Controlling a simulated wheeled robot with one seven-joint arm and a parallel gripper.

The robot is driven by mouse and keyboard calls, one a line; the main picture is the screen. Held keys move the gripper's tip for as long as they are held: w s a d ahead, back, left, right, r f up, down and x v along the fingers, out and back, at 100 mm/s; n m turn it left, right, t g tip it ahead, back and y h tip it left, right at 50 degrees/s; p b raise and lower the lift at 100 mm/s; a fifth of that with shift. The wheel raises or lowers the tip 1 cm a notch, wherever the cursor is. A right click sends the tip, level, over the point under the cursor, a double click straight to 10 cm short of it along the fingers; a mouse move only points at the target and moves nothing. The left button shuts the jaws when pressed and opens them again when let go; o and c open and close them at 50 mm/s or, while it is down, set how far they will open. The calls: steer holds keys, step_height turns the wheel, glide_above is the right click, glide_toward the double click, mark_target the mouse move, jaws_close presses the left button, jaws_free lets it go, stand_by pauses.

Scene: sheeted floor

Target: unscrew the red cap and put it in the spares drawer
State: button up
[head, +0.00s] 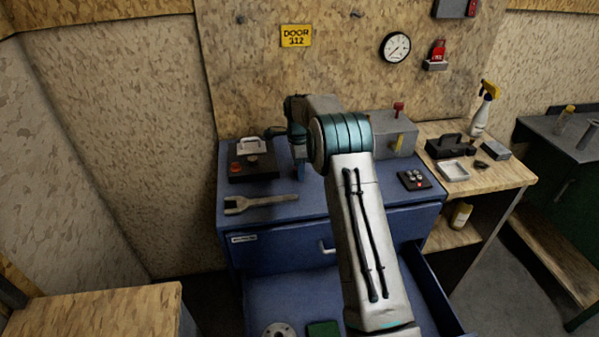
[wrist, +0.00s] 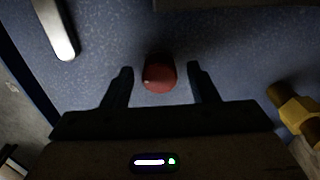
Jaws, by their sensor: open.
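The red cap (wrist: 159,76) is in the wrist view, over the speckled blue bench top, between the two fingers of my gripper (wrist: 160,78). The fingers are open, with a gap on each side of it. I cannot tell what is beneath it. In the head view my gripper (head: 298,168) points down over the blue bench top, and the cap is not visible there. A blue drawer (head: 432,296) below stands open, with a metal flange (head: 279,330) and a green block (head: 323,329) inside. A closed drawer front above it has a label (head: 243,238) too small to read.
A wrench (head: 260,203) lies left on the bench, its end also in the wrist view (wrist: 55,28). A black box with a white handle (head: 252,160) stands behind it. Right are a grey box (head: 394,138) and a button panel (head: 414,180). A yellow part (wrist: 297,108) is near my gripper's right.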

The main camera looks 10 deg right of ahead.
steer(key=c, duration=1.1)
steer(key=shift+o, duration=0.9)
steer(key=shift+c, duration=0.4)
steer(key=n, duration=0.4)
steer(key=shift+p, duration=0.3)
steer(key=n, duration=0.5)
steer(key=shift+n+p, duration=0.3)
steer(key=shift+n, duration=0.1)
steer(key=n, duration=0.4)
steer(key=shift+n, duration=0.3)
steer(key=n+p, duration=0.1)
steer(key=n, duration=0.4)
